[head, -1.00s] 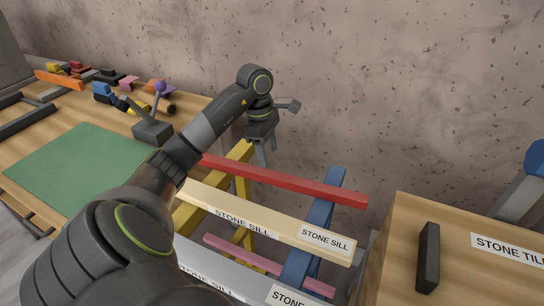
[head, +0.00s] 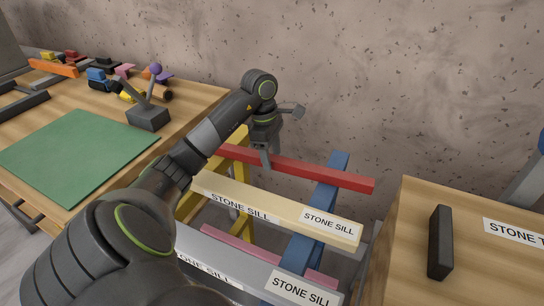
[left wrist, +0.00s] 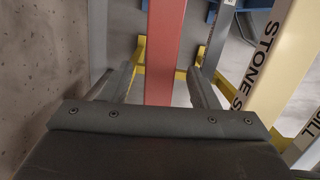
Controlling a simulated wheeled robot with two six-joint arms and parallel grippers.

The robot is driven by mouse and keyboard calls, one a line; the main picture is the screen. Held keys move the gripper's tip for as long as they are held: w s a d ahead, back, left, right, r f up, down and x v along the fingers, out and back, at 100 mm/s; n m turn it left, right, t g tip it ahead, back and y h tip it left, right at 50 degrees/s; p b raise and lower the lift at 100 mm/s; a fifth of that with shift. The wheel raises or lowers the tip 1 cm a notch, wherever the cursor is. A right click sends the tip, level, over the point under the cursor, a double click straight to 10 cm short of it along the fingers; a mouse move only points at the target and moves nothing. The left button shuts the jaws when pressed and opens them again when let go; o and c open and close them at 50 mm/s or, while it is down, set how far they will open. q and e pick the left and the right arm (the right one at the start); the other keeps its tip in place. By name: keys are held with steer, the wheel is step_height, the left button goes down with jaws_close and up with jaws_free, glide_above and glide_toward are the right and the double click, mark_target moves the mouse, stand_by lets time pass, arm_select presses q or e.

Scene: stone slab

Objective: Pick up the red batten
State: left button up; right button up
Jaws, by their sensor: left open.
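The red batten (head: 325,174) is a long bar lying across the yellow and blue trestles, nearest the wall. My left gripper (head: 266,160) is open over the left part of the batten, with its fingers pointing down. In the left wrist view the batten (left wrist: 165,48) runs lengthwise between the two open fingers of the left gripper (left wrist: 162,85), with a gap on each side. It is not gripped. My arm hides part of the batten's left end in the head view. My right gripper is not in view.
A cream stone sill (head: 285,208) lies beside the batten on the trestles (head: 322,208), with a grey sill (head: 235,265) and a pink batten (head: 235,240) lower. A bench with a green mat (head: 75,150) stands left. A wooden block with a dark bar (head: 440,243) stands right. The wall is close behind.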

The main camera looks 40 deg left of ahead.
arm_select(q)
steer(key=shift+c, duration=0.2)
jaws_close()
steer(key=shift+r, duration=0.1)
